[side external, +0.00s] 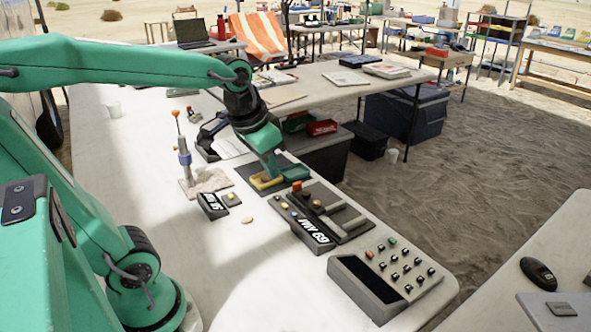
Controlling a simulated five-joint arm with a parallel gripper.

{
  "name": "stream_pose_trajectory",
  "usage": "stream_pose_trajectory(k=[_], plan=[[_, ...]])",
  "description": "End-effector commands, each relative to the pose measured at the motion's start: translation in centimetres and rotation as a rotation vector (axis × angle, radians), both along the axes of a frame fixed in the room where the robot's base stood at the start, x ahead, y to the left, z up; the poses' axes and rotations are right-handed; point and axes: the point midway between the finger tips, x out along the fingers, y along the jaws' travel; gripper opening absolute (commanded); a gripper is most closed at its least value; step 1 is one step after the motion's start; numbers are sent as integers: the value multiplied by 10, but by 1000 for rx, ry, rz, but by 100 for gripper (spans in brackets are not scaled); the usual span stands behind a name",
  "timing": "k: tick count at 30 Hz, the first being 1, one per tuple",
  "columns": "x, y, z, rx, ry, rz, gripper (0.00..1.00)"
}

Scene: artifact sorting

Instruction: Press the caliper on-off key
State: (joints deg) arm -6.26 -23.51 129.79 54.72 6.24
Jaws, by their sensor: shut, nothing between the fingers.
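The caliper (345,228) appears to be the dark flat device with light grey bars, on the white table right of my gripper. Its tilted front display (312,232) shows large white characters, upside down in this view, that look like "69 MM". Small coloured buttons sit on it, including a yellow one (284,205) and an orange one (297,185). I cannot tell which is the on-off key. My gripper (275,174) is shut and empty.
A keypad box (385,278) is at the front right.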

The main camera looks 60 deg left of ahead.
Motion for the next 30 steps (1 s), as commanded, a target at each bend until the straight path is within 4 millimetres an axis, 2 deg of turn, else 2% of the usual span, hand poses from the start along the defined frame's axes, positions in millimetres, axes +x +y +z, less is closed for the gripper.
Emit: stream_pose_trajectory(k=[14,30], plan=[[57,39,-19,2,135,5,0],[110,92,-66,-21,280,4,0]])
